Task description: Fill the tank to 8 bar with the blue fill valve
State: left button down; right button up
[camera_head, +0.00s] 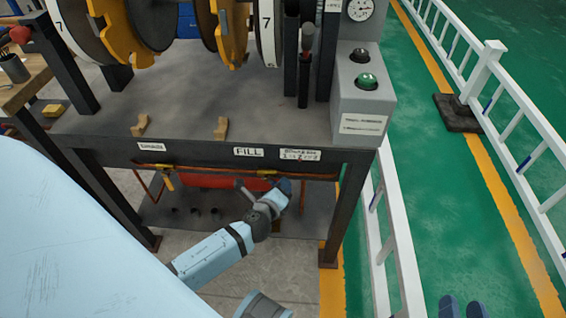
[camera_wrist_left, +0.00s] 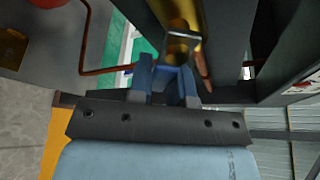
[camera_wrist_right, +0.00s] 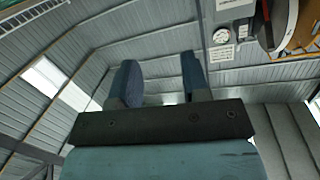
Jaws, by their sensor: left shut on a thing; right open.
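My left gripper (camera_head: 283,187) is under the front edge of the bench, at the copper pipe, a little right of the FILL label (camera_head: 248,152). In the left wrist view its blue fingers are shut on the handle of the blue fill valve (camera_wrist_left: 172,78), below a brass fitting (camera_wrist_left: 180,42). The fingers hide most of the handle. The red tank (camera_head: 205,181) lies behind the pipe, partly covered by my arm. A pressure gauge (camera_head: 360,10) is at the top; its reading is too small to tell. My right gripper (camera_head: 462,308) is open and empty, away from the bench.
A yellow-handled valve (camera_head: 168,181) hangs on the pipe under the left label. A grey control box (camera_head: 364,95) with a green button stands on the bench's right end. A white railing (camera_head: 500,100) runs along the right. Bench legs flank the space around my left arm.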

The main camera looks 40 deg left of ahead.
pick_arm(q)
jog(key=m+p, duration=0.1)
jog(key=p, duration=0.1)
jog(key=a+m+g+p, duration=0.1)
jog(key=p, duration=0.1)
jog(key=shift+s+y, duration=0.2)
jog(key=shift+y, duration=0.2)
jog(key=a+m+y+p, duration=0.1)
jog(key=m+p, duration=0.1)
jog(key=p, duration=0.1)
jog(key=s+a+f+m+g+y+p, duration=0.1)
jog(key=p, duration=0.3)
jog(key=a+m+g+y+p, duration=0.1)
jog(key=m+p, duration=0.1)
jog(key=p, duration=0.1)
jog(key=shift+s+f+m, duration=0.3)
jog(key=shift+f, duration=0.1)
pick_arm(e)
jog(key=s+d+f+g+h, duration=0.3)
jog(key=d+g, duration=0.1)
jog(key=g, duration=0.1)
jog(key=shift+s+d+f, duration=0.2)
jog(key=shift+d+f, duration=0.15)
jog(key=shift+f, duration=0.05)
pick_arm(q)
jog(key=shift+p, duration=0.3)
pick_arm(e)
jog(key=shift+w+r+m+h, duration=0.15)
jog(key=shift+w+m+h, duration=0.05)
jog(key=shift+m+h, duration=0.1)
